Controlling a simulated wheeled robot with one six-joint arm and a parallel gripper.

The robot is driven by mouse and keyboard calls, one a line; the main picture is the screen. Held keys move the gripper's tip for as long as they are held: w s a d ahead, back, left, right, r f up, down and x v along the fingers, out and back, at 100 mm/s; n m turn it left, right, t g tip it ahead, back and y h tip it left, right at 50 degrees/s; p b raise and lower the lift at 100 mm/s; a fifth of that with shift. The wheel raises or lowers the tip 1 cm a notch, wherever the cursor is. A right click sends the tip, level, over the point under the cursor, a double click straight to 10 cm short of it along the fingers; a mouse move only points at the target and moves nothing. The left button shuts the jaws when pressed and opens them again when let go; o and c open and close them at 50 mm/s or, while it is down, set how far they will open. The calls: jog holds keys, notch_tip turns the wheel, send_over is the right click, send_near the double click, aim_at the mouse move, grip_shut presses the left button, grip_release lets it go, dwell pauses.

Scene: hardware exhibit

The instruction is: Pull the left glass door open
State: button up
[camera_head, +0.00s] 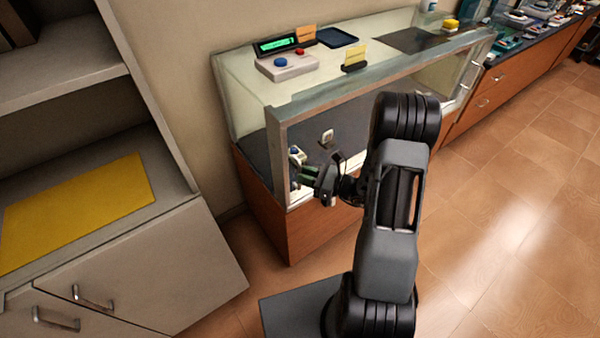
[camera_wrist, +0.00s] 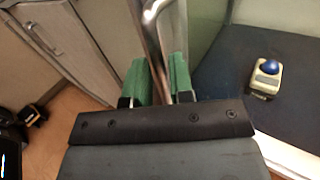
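The glass display case (camera_head: 275,160) stands ahead with a metal frame. My gripper (camera_head: 310,175) is at the lower left of its front, with my arm hiding much of the front. In the wrist view, the green fingers of my gripper (camera_wrist: 160,82) stand close together on either side of a thin metal door handle (camera_wrist: 152,14). They appear closed on it, though the contact is partly hidden. Greenish glass (camera_wrist: 205,25) shows beside the handle. How far the left door stands open is hard to tell.
A device with a blue knob (camera_wrist: 265,75) sits on the dark case floor. A grey shelf unit (camera_head: 160,265) with a yellow mat (camera_head: 80,210) stands at the left. A control box (camera_head: 287,66) is on top of the case.

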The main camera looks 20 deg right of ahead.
jog(key=shift+x, duration=1)
grip_shut()
